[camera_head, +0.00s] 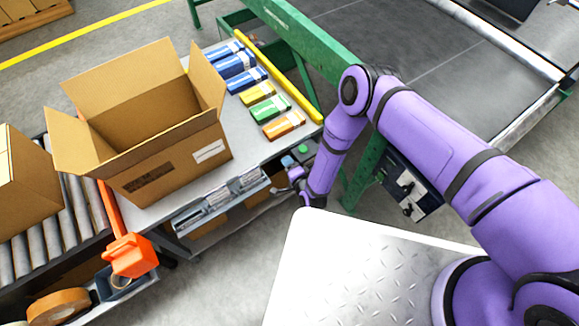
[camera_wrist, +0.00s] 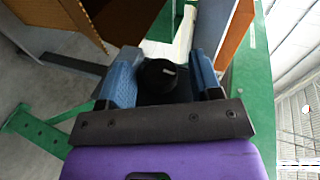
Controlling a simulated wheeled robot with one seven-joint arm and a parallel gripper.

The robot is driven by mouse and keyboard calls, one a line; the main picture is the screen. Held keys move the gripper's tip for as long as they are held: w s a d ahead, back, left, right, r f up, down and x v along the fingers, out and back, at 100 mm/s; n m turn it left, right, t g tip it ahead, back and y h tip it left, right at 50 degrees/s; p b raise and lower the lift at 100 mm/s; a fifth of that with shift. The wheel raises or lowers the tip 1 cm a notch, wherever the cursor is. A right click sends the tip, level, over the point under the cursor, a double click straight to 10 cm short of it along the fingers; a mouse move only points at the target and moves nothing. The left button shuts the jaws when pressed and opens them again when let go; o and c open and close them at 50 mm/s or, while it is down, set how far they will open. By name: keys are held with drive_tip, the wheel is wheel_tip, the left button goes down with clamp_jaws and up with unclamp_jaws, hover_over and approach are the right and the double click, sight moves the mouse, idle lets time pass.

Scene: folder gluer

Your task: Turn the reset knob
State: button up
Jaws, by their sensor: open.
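A black round knob with a short white mark (camera_wrist: 158,76) shows in the wrist view. It sits between the two blue finger pads of my gripper (camera_wrist: 162,80), with a gap visible on its right side. My gripper is open around it; I cannot tell whether a finger touches it. In the head view my gripper (camera_head: 291,173) is at the right end of the grey bench, small and partly hidden by my wrist. The knob cannot be made out there. No label on the knob is readable.
A green button (camera_head: 302,149) sits close to my gripper. A panel with black switches (camera_head: 407,187) hangs under the green machine frame (camera_head: 297,33). An open cardboard box (camera_head: 165,150) and several coloured cartons (camera_head: 268,108) stand on the bench (camera_head: 222,181).

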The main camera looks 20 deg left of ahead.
drive_tip(key=shift+a, duration=0.1)
drive_tip(key=c, duration=0.9)
drive_tip(key=shift+w+g+h, duration=0.1)
drive_tip(key=shift+g+h, duration=0.4)
drive_tip(key=o, duration=0.9)
drive_tip(key=v, duration=1.1)
